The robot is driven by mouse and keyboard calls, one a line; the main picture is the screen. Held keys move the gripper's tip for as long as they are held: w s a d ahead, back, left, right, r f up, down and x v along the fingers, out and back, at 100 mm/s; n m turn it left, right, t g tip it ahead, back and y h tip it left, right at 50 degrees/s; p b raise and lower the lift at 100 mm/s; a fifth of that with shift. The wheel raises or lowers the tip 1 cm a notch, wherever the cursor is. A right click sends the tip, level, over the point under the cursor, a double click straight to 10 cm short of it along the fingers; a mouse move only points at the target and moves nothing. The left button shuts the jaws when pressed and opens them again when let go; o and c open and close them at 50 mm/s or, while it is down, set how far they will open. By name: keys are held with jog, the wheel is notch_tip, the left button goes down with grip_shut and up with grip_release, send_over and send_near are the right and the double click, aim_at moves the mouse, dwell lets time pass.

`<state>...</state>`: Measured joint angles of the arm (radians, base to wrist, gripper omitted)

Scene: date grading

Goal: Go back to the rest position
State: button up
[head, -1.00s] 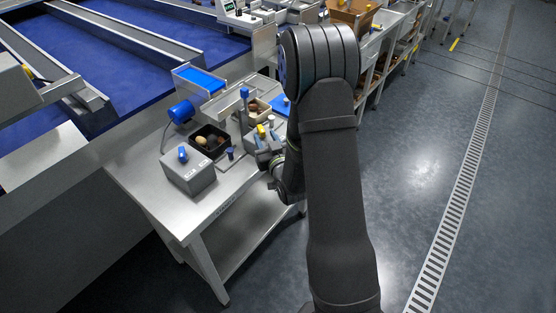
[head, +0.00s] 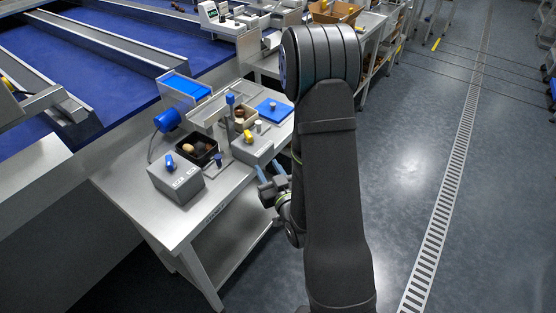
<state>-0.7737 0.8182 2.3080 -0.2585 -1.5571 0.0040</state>
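My gripper (head: 268,180) is at the right front edge of the steel table, beside my dark arm. Its two blue-grey fingers stand apart, with nothing visible between them. It is clear of the grey box with the yellow knob (head: 250,136). Part of the wrist is hidden behind my arm.
On the steel table (head: 137,195) stand a grey box with a blue knob (head: 176,184), a black tray (head: 187,154) with dates, a beige tray (head: 247,121), a blue pad (head: 274,110) and a blue cylinder (head: 167,120). Open floor (head: 420,140) lies at the right.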

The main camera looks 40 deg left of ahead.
aim_at(247, 133)
jog(key=x, duration=1.7)
jog(key=shift+w+a, duration=0.1)
jog(key=shift+a, duration=0.1)
jog(key=shift+w, duration=0.1)
jog(key=shift+n+g+y, duration=0.6)
jog(key=shift+n+g, duration=0.45)
jog(key=shift+g, duration=0.45)
jog(key=shift+n+g+y, duration=0.6)
jog(key=shift+n+g, duration=0.45)
jog(key=shift+g, duration=0.45)
jog(key=s+d, duration=0.3)
jog(key=d, duration=1.4)
jog(key=shift+s, duration=0.1)
